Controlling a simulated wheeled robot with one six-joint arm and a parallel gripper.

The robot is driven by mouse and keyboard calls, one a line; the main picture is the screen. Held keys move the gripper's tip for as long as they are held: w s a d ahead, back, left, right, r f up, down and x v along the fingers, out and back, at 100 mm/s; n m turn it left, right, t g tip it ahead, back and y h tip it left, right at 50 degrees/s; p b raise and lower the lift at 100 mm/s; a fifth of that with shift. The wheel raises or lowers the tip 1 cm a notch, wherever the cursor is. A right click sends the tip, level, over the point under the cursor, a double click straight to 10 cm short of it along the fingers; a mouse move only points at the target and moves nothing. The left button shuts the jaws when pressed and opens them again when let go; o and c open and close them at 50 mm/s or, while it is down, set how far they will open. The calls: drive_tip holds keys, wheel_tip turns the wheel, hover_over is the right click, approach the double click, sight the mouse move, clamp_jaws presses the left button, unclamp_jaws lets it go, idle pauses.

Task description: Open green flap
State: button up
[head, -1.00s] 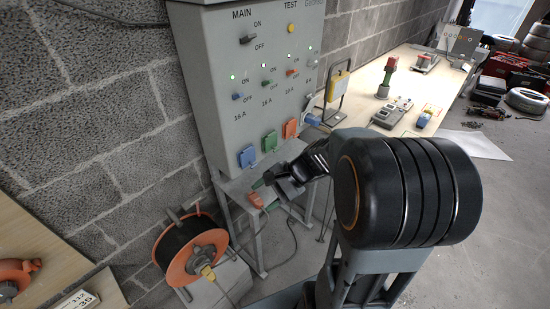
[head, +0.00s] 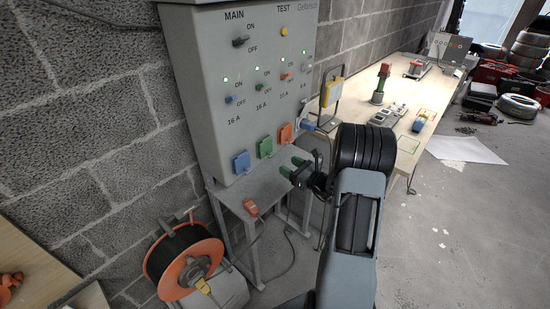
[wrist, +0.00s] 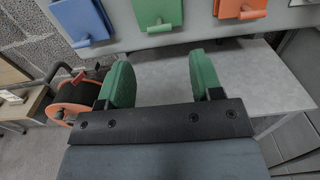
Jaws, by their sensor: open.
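The green flap (head: 265,147) is the middle one of three coloured flaps low on the front of the grey panel, and it looks closed. It also shows at the top of the wrist view (wrist: 157,12), with a small lip at its lower edge. My gripper (head: 291,167) is open and empty, with green fingertips apart. In the wrist view the gripper (wrist: 160,82) lies below the green flap, not touching it. The blue flap (head: 241,162) is left of the green one and the orange flap (head: 285,133) is right of it.
An orange cable reel (head: 184,262) stands at lower left. A workbench (head: 408,142) extends right.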

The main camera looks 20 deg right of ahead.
sight(269, 150)
drive_tip(key=x, duration=0.7)
drive_tip(key=shift+w, duration=0.15)
drive_tip(key=shift+a, duration=0.1)
clamp_jaws()
idle(0.3)
